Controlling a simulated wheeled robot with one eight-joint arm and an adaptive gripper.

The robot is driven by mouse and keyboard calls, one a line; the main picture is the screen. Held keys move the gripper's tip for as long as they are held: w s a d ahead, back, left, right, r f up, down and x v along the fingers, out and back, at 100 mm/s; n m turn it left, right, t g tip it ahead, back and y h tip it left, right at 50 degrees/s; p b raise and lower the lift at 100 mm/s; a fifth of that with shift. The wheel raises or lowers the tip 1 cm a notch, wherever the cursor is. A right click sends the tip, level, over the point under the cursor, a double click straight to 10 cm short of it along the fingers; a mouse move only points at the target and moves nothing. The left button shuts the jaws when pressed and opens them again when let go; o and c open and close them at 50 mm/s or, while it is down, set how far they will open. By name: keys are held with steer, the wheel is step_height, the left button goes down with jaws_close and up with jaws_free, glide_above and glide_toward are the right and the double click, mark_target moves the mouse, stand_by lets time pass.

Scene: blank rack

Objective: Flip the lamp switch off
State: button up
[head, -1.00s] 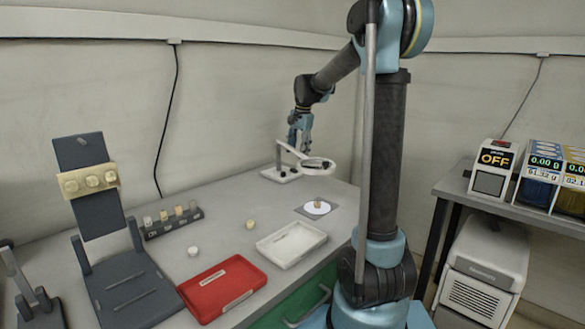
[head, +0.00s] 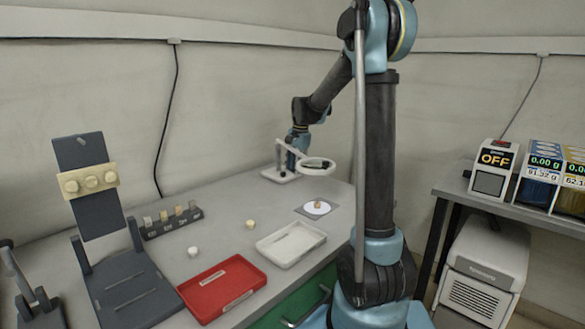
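The lamp (head: 319,166) is white, with a ring-shaped head on a thin arm over a flat white base (head: 281,176) at the back of the bench. My gripper (head: 292,160) points down at the lamp's base, close behind the lamp's arm. The lamp's arm and ring partly cover it. It is too small and too covered to tell whether its fingers are apart or touch the lamp. I cannot make out the lamp's switch.
A small round white plate (head: 317,208) with a tan piece lies below the ring. A white tray (head: 291,243), a red tray (head: 222,287) and a dark rack (head: 172,221) are on the bench. The side table (head: 510,207) at right holds devices.

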steer(key=c, duration=0.4)
steer(key=shift+w, duration=0.1)
steer(key=shift+a+g+h, duration=0.1)
steer(key=shift+g+h, duration=0.3)
steer(key=o, duration=1.1)
steer(key=shift+c, duration=0.2)
steer(key=shift+r, duration=0.15)
